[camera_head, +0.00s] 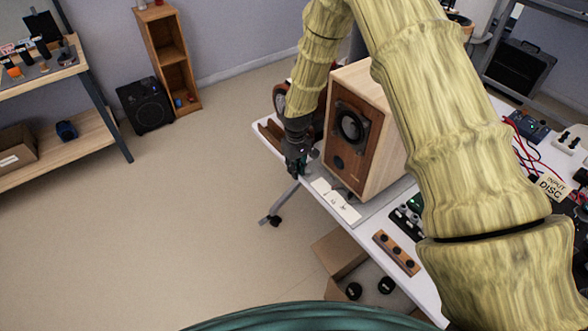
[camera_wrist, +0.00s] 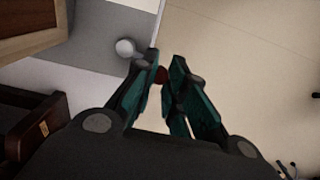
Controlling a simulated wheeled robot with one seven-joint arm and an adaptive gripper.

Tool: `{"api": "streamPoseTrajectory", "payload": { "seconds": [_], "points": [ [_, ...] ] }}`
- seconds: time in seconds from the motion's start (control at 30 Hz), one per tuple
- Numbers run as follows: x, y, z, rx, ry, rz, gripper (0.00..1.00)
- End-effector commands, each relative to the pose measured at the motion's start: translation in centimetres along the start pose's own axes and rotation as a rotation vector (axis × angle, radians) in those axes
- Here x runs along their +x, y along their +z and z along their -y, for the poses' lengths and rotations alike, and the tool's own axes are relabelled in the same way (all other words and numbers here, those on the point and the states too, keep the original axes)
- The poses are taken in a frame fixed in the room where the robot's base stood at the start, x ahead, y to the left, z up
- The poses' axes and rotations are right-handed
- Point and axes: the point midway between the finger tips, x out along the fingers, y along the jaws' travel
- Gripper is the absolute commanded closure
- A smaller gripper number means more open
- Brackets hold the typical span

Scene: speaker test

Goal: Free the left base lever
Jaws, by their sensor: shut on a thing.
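My gripper (camera_head: 297,166) is at the front edge of the white table, just left of the wooden speaker (camera_head: 388,140). In the wrist view my gripper (camera_wrist: 160,78) has its two teal fingers closed on a small dark red knob (camera_wrist: 161,75). The knob looks like the end of the left base lever; the rest of the lever is hidden by the fingers. A pale round knob (camera_wrist: 125,47) stands on a grey surface to the left of the fingertips, apart from them. The speaker's wooden edge (camera_wrist: 30,22) shows at the top left of the wrist view.
White cards (camera_head: 347,212) with small parts lie in front of the speaker. A wooden block with black knobs (camera_head: 396,253) is at the table's front edge. An open cardboard box (camera_head: 338,252) stands on the floor below.

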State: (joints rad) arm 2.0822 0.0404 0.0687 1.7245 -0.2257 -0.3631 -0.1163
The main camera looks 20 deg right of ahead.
Motion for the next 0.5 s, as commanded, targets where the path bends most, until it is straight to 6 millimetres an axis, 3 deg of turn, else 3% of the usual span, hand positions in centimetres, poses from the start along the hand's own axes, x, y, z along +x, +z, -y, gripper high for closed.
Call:
{"api": "streamPoseTrajectory", "payload": {
  "seconds": [0.33,0.37,0.5],
  "points": [
    [0.3,0.71,-0.03,-0.001,-0.002,0.014,1.0],
    [0.31,0.72,-0.02,-0.001,-0.002,0.015,0.85],
    [0.26,0.58,0.02,-0.001,-0.002,0.012,0.62]
  ]
}}
